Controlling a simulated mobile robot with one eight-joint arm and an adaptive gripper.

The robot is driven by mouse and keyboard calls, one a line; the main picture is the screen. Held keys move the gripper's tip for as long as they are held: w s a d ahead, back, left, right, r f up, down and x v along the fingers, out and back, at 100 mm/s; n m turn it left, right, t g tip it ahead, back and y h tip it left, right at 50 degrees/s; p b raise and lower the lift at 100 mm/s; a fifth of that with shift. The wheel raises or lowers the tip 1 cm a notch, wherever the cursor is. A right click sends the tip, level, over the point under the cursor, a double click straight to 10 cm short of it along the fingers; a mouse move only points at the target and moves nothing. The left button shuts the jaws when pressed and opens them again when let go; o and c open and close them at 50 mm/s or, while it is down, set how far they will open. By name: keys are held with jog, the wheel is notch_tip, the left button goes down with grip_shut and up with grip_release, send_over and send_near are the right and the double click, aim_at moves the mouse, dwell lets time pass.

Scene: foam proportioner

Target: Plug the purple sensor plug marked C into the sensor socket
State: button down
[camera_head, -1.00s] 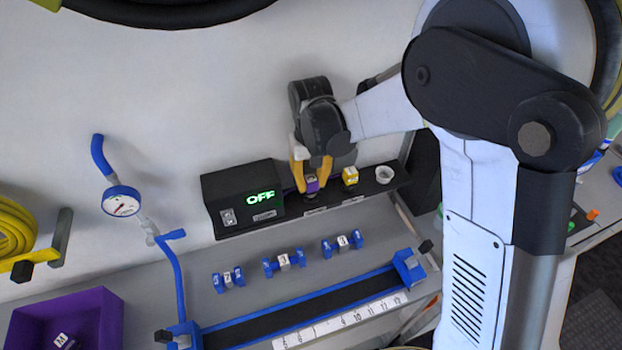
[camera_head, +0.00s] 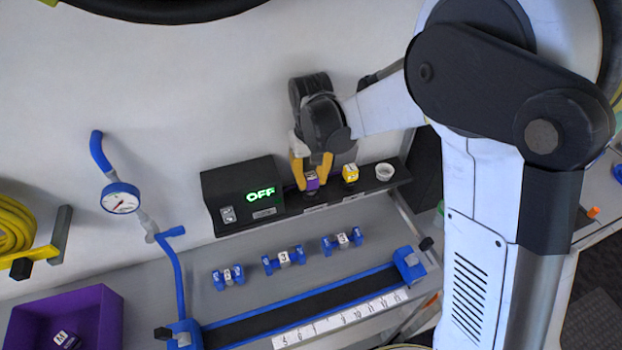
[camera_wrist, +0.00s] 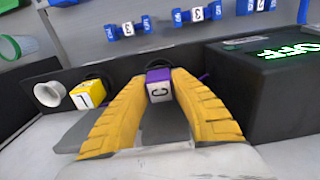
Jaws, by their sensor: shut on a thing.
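The purple sensor plug (camera_wrist: 159,85) has a white top face marked C and sits between the yellow fingers of my gripper (camera_wrist: 161,95), which is shut on it. In the head view the same plug (camera_head: 312,181) is between my gripper's fingertips (camera_head: 311,174), over the black ledge right of the OFF box. A purple lead runs from the plug towards that box. What lies under the plug is largely hidden, and I cannot tell whether it is seated. A pale round cup-like fitting (camera_head: 384,172) is at the ledge's right; I cannot tell whether it is the sensor socket.
A yellow plug (camera_head: 350,173) stands on the ledge just right of my gripper. The black box (camera_head: 240,190) with green OFF is close on the left. Blue numbered fittings (camera_head: 284,258) stand in front. A purple bin (camera_head: 100,315) is at lower left.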

aim_at(314, 177)
jog(key=shift+f+b, duration=0.6)
jog(key=shift+b, duration=0.05)
dwell(0.7)
jog(key=c, duration=1.5)
grip_release()
jog(key=shift+r, duration=0.1)
jog(key=shift+r+p, duration=3.45)
jog(key=shift+r, duration=2)
jog(key=shift+s+d+f+b, duration=0.1)
jog(key=shift+s+d+b, duration=0.25)
jog(key=shift+b, duration=0.3)
jog(key=s+d+f+m+t+b, duration=0.1)
jog(key=s+d+f+t+b, duration=0.2)
jog(key=b, duration=0.7)
jog(key=s+d+f+m+t+b, duration=0.2)
jog(key=s+d+f+t+b, duration=0.2)
jog(key=s+d+f+b, duration=0.3)
jog(key=s+d+b, duration=0.3)
jog(key=s+d, duration=0.1)
jog(key=s, duration=0.3)
jog(key=shift+d+f, duration=0.35)
jog(key=shift+d, duration=0.05)
